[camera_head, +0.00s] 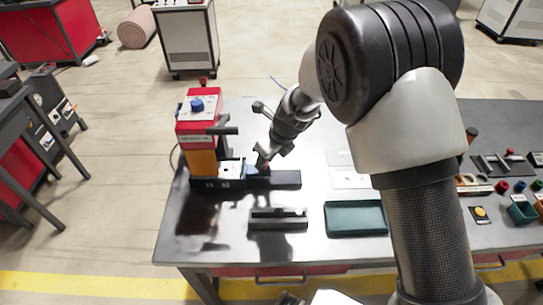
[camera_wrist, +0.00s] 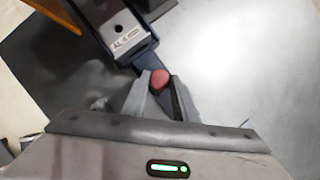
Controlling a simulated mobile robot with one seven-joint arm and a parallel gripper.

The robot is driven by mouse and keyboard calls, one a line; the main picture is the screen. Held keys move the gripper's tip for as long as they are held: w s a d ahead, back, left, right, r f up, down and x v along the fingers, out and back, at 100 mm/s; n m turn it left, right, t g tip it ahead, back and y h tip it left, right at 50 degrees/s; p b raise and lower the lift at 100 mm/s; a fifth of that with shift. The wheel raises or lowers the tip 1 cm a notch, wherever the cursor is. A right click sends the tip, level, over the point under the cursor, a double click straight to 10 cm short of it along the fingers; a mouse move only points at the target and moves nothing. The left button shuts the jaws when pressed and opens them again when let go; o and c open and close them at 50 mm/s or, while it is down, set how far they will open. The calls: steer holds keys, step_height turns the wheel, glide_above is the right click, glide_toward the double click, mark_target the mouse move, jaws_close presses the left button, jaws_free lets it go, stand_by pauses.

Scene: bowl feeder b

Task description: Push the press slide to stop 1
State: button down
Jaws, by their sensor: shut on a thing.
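The press (camera_head: 198,128), with a red head and an orange lower body, stands at the left of the table. A dark rail (camera_head: 272,180) runs right from its base. The press slide (camera_head: 231,168) is a pale block at the press end of the rail; in the wrist view the slide (camera_wrist: 122,27) shows a hole and a small label. Its red knob (camera_wrist: 159,78) is at the near end. My gripper (camera_wrist: 161,92) is shut on the red knob, fingers on both sides. In the head view my gripper (camera_head: 263,160) is over the rail, right of the press. Stop marks are too small to read.
A grey slotted block (camera_head: 278,225) and a teal tray (camera_head: 355,218) lie in front of the rail. White sheets (camera_head: 347,178) lie to the right. Small bins (camera_head: 520,212) and parts are at the far right. My arm hides part of the table.

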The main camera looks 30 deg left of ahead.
steer(key=c, duration=1.4)
jaws_free()
steer(key=shift+c, duration=0.2)
steer(key=p+v, duration=0.1)
steer(key=v, duration=1.6)
steer(key=shift+r+p, duration=0.2)
steer(key=shift+p, duration=0.1)
steer(key=shift+s+d, duration=0.1)
